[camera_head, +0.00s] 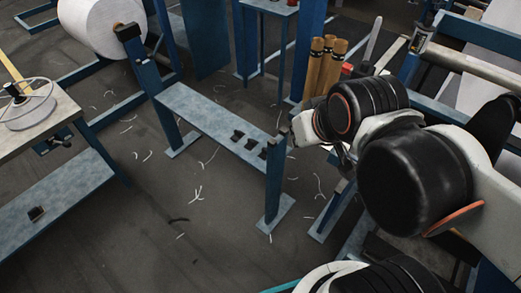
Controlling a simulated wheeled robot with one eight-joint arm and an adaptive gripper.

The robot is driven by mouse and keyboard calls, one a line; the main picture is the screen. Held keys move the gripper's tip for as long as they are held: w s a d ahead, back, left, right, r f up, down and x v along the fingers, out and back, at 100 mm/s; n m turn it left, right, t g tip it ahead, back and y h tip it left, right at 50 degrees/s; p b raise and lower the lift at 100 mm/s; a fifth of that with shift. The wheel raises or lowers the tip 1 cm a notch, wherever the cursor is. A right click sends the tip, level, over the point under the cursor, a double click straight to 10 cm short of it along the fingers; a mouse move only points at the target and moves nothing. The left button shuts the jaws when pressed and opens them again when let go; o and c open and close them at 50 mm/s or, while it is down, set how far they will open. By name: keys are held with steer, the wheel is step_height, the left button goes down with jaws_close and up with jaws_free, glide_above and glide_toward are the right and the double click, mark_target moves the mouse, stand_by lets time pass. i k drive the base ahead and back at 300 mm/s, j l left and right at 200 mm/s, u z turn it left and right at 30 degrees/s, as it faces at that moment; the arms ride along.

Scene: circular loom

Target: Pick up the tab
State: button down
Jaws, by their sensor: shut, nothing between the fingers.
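Several small dark pieces (250,144), possibly tabs, lie in a row near the right end of a narrow blue-grey shelf (200,112). Another small dark piece (36,213) lies on the low shelf at the left. I cannot tell which piece is the tab. My arm reaches in from the right, and my gripper (342,160) shows only in part below its wrist. It is shut and empty, right of the row of pieces and apart from them.
A blue post (274,180) stands at the shelf's right end, between the pieces and my gripper. Brown tubes (322,65) stand behind my wrist. A white roll (101,24) is at the upper left. The grey floor (130,240) has thread scraps and open room.

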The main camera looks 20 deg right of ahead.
mark_target(263, 155)
steer(key=z, duration=0.3)
steer(key=i+j+z, duration=0.1)
steer(key=j+z, duration=0.65)
steer(key=j, duration=0.15)
steer(key=j+z, duration=0.15)
steer(key=j, duration=0.95)
steer(key=k+j+z, duration=0.1)
steer(key=j, duration=1)
